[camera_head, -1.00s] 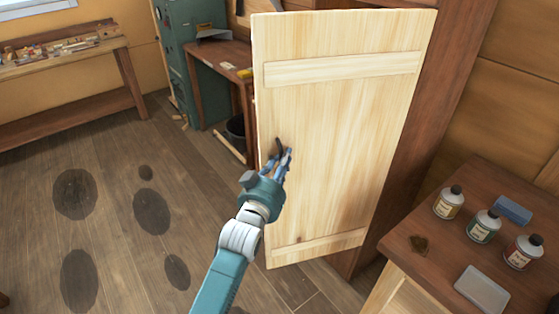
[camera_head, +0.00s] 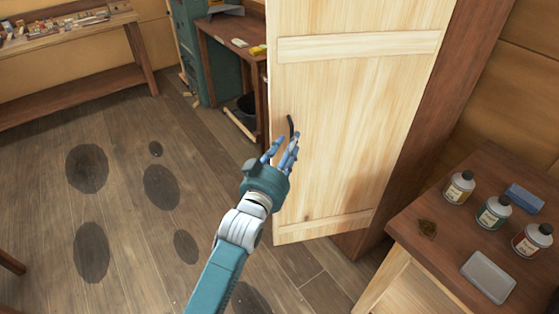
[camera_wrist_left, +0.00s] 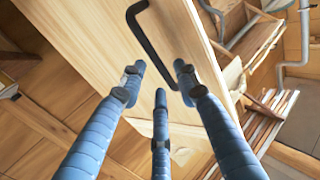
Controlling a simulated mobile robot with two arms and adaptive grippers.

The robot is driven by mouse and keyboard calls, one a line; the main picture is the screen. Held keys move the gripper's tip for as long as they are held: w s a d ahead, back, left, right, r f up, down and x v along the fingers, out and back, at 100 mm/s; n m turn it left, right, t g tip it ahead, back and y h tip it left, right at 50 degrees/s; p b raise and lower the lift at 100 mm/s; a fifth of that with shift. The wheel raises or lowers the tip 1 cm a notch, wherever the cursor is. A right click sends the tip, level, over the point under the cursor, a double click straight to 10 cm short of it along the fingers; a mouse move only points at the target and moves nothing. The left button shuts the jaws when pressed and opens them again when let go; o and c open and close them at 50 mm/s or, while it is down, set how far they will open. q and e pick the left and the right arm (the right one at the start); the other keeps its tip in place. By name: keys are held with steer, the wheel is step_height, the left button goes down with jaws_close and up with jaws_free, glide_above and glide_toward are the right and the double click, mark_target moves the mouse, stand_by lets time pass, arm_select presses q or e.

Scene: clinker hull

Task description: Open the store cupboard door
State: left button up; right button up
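The store cupboard door (camera_head: 350,110) is pale wood with cross battens and stands out at an angle from the dark cupboard side (camera_head: 437,130) on its right. Its black bar handle (camera_head: 291,127) is near the door's left edge; it also shows in the left wrist view (camera_wrist_left: 150,42). My left gripper (camera_head: 281,148) is at the handle's lower end, its blue fingers spread apart (camera_wrist_left: 160,80). In the left wrist view the handle lies mostly beyond the fingertips; I cannot tell whether a finger touches it. My right gripper is not in view.
A brown side table (camera_head: 440,205) with several bottles, a blue block (camera_head: 524,198) and a grey tray (camera_head: 488,276) stands at the right. A workbench (camera_head: 75,95) stands at the back left. Floor at left is open.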

arm_select(q)
steer(key=v, duration=0.8)
steer(key=shift+s, duration=0.25)
steer(key=shift+a, duration=0.1)
